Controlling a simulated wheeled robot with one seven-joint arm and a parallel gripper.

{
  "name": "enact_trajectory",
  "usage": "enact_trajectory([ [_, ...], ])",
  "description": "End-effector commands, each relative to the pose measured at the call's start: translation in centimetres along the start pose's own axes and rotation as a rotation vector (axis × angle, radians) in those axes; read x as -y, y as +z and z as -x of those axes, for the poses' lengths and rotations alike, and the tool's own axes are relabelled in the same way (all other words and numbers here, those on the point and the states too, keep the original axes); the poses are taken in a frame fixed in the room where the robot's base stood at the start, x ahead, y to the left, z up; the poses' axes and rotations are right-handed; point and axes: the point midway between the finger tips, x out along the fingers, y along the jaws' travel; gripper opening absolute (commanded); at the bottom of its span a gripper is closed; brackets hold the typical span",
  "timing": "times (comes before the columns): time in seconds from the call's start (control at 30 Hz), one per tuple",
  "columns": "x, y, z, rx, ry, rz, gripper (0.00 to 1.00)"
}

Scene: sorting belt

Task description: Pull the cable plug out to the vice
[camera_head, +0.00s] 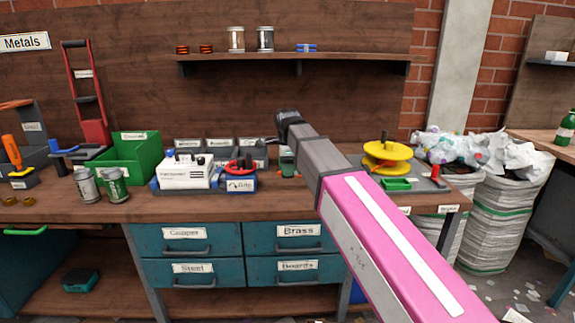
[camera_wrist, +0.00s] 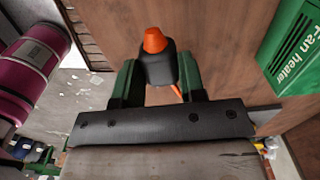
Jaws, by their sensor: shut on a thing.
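My gripper (camera_wrist: 158,72) has green fingers on a dark bar, and they are shut on a black plug body (camera_wrist: 157,68) with an orange end (camera_wrist: 154,41). A thin orange piece, perhaps cable, shows beside the right finger. In the head view my arm hides most of the gripper. A small green part (camera_head: 287,161) shows just left of my arm; I cannot tell whether it is a finger or part of something on the bench. I cannot make out the vice with certainty in either view.
A white box (camera_head: 183,176) and a blue box (camera_head: 241,186) with a red ring stand on the bench (camera_head: 150,207). A green bin (camera_head: 124,165) is to the left, a yellow spool (camera_head: 388,160) to the right. A shelf (camera_head: 345,57) hangs above.

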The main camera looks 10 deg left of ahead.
Motion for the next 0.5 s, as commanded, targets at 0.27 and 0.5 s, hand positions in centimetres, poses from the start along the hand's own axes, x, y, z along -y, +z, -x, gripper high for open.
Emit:
enact_trajectory([
  [0.27,0.0,0.0,-1.5,0.000,0.001,0.000,0.09],
  [0.5,0.0,0.0,-2.7,0.000,0.000,0.000,0.09],
])
